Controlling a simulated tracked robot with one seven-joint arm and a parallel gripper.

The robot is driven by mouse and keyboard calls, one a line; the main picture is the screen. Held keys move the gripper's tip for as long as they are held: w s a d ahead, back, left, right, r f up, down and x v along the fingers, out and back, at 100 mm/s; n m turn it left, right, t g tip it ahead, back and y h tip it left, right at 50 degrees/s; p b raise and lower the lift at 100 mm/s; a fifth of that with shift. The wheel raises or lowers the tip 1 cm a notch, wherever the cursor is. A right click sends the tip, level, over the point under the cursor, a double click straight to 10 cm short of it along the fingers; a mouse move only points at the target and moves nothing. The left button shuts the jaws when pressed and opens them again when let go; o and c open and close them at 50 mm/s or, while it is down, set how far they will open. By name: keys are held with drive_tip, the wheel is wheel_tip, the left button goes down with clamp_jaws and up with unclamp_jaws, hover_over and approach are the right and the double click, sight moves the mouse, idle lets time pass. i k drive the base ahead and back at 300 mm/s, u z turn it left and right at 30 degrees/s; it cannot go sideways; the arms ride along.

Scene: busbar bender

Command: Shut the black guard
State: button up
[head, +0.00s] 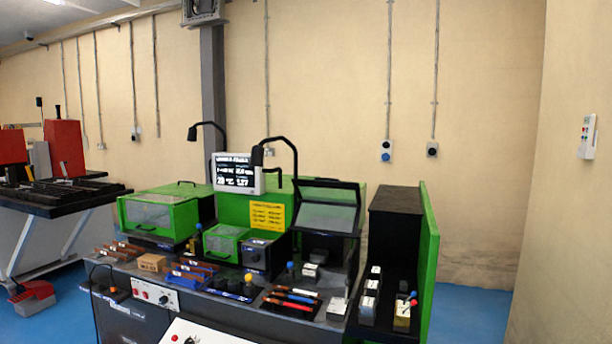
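The black guard (325,216) is a black-framed cover with a clear window, at the right of the middle of the bench in the head view. It stands raised and tilted back, open over a dark work area (318,258) with small grey and white blocks. A handle is not clear at this size. My gripper is not in view.
Green guards with clear windows (165,212) (224,243) stand to the left. A small screen (233,172) and black lamp arms rise behind. Coloured bars (291,297) lie in front. A black cabinet (396,200) with a green side panel (430,240) stands at right. Blue floor is clear beyond it.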

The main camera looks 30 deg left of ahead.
sight(332, 184)
drive_tip(key=u, duration=0.4)
drive_tip(key=i, duration=1.1)
drive_tip(key=u, duration=0.7)
drive_tip(key=i, duration=0.75)
drive_tip(key=u, duration=0.05)
